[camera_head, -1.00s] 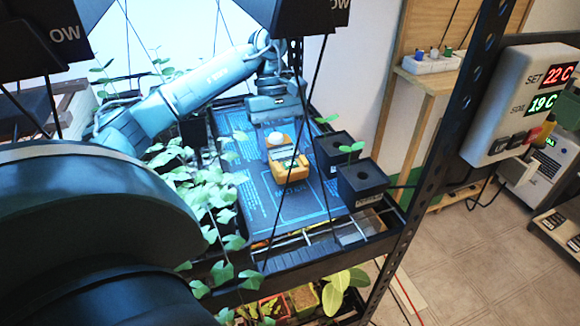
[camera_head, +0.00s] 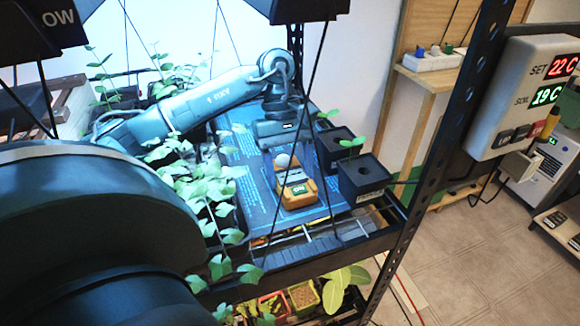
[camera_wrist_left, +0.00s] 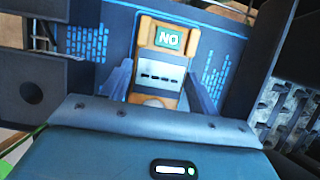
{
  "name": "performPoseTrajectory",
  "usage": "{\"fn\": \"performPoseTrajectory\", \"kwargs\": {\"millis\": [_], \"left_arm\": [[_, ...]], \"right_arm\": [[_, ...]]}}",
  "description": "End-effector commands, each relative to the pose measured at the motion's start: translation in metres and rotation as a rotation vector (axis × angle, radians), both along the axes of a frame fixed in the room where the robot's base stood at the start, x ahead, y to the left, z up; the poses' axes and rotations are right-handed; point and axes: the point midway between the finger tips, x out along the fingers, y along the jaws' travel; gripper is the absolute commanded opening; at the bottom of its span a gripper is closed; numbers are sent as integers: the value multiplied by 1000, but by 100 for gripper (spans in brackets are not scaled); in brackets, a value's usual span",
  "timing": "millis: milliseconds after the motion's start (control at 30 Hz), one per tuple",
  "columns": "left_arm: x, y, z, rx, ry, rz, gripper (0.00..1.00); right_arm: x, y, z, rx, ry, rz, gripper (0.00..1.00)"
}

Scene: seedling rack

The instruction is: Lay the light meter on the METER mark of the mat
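The light meter (camera_head: 297,192) is orange with a pale dome and a green label. It is over the front part of the blue printed mat (camera_head: 248,178); whether it touches the mat I cannot tell. My left gripper (camera_head: 284,152) reaches it from behind, at the dome end. In the left wrist view, the two fingers (camera_wrist_left: 160,90) flank the sides of the meter (camera_wrist_left: 167,60) and appear shut on it. The mat (camera_wrist_left: 88,35) shows on both sides there. I cannot read a METER mark. My right gripper is not in view.
Two black pots (camera_head: 362,178) with seedlings stand close to the right of the mat. Leafy plants (camera_head: 205,185) crowd its left edge. Thin dark cords hang in front of the rack, and a perforated post (camera_head: 440,130) rises at the right.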

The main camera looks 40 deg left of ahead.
Motion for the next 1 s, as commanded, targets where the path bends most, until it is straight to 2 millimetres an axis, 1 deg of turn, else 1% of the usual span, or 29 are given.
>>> {"fn": "performPoseTrajectory", "kwargs": {"millis": [33, 200, 267, 467, 567, 667, 800, 900, 1000], "left_arm": [[0, 0, 0, 0, 1, 0, 64], [0, 0, 0, 0, 1, 0, 78], [0, 0, 0, 0, 1, 0, 81], [0, 0, 0, 0, 1, 0, 81], [0, 0, 5, 0, 1, 0, 81], [3, 5, 19, 2, -1, 1, 81], [7, 13, 44, 1, -2, 2, 81], [10, 19, 58, 2, -1, 1, 81], [12, 23, 68, 2, 1, 1, 81]], "right_arm": [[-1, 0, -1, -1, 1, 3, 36], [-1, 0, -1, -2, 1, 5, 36], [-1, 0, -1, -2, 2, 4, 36], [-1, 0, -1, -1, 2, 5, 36], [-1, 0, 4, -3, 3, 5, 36], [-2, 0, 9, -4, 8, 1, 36], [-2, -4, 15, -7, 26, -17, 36], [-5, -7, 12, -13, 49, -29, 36], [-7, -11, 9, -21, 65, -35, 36]]}}
